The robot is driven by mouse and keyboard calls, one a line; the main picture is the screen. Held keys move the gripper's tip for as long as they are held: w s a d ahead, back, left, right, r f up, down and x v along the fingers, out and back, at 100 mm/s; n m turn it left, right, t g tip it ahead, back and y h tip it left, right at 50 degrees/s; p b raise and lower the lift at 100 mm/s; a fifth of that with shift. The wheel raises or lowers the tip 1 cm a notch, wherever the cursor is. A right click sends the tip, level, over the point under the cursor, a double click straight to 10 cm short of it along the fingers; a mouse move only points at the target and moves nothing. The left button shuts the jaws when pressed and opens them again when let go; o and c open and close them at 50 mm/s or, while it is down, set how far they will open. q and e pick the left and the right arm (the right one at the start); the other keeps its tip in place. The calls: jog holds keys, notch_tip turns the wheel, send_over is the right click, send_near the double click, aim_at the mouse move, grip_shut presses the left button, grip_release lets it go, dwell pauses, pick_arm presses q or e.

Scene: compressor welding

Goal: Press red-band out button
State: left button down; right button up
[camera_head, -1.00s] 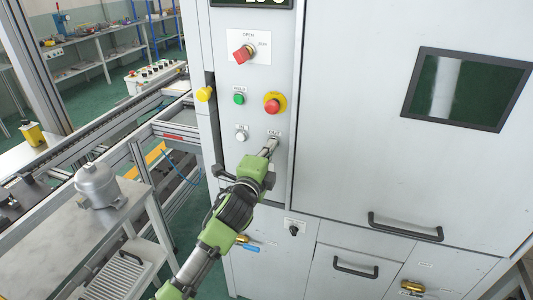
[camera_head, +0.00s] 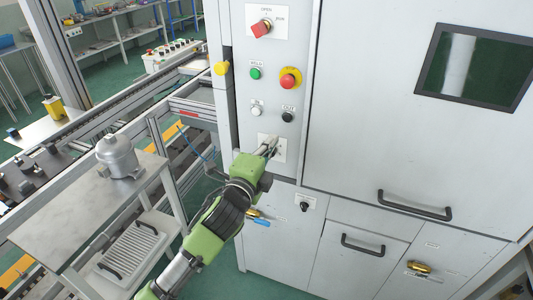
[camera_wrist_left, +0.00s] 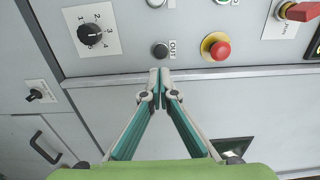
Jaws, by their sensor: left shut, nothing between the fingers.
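The OUT button (camera_head: 288,117) is a round black push button on the grey control panel, under the red emergency stop; I see no red band on it. It also shows in the left wrist view (camera_wrist_left: 160,50), with its OUT label beside it. My left gripper (camera_head: 273,142) is shut and empty, its tips just below the button in the head view and apart from it. In the left wrist view the closed fingertips (camera_wrist_left: 160,73) point toward the button, with a small gap in the picture. My right gripper is not in view.
Close by are the red emergency stop (camera_head: 290,78), a white button (camera_head: 257,109), a green button (camera_head: 255,73) and a numbered rotary dial (camera_wrist_left: 90,35). A red selector switch (camera_head: 262,28) is higher up. A metal canister (camera_head: 117,155) stands on the table at left.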

pick_arm(q)
jog(key=v, duration=0.3)
jog(key=shift+s, duration=0.15)
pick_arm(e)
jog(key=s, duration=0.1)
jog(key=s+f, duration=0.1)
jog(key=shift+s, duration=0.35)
pick_arm(q)
jog(key=shift+r, duration=0.1)
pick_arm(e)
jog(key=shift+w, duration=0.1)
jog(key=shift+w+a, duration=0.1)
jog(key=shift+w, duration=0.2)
